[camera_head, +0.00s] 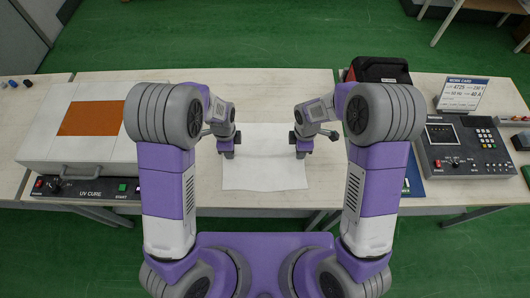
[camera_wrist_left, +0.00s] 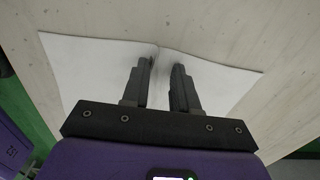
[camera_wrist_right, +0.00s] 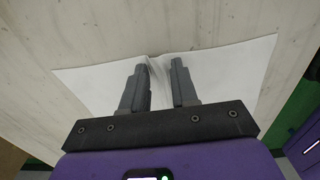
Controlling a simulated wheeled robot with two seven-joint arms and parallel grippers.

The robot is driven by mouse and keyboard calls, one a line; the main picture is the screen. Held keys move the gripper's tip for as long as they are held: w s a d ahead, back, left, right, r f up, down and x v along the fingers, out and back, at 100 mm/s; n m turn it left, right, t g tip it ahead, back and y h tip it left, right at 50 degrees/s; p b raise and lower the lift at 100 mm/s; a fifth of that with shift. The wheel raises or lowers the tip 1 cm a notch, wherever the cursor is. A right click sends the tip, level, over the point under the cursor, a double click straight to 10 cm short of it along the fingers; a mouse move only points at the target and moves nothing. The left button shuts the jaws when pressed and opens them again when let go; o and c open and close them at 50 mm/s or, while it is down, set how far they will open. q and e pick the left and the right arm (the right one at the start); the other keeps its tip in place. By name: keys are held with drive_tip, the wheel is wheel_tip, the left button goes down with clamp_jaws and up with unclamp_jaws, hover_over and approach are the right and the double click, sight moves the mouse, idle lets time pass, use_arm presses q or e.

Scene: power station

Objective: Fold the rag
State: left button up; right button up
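The white rag (camera_head: 264,170) lies spread on the pale table in front of me, in the middle of the head view. My left gripper (camera_head: 228,155) is at its left edge and my right gripper (camera_head: 302,154) is at its right edge. In the left wrist view the rag (camera_wrist_left: 90,60) rises in a ridge between the fingers (camera_wrist_left: 160,82). The right wrist view shows the rag (camera_wrist_right: 235,65) bunched the same way between the fingers (camera_wrist_right: 160,82). The fingers hide part of the pinched cloth.
A UV cure unit (camera_head: 60,150) with an orange panel stands on the left. On the right are a control panel (camera_head: 465,148), a work card (camera_head: 462,93) and a black and red case (camera_head: 380,70). The table (camera_head: 265,95) behind the rag is clear.

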use_arm(q)
clamp_jaws()
use_arm(e)
clamp_jaws()
use_arm(q)
drive_tip(key=shift+r, duration=0.1)
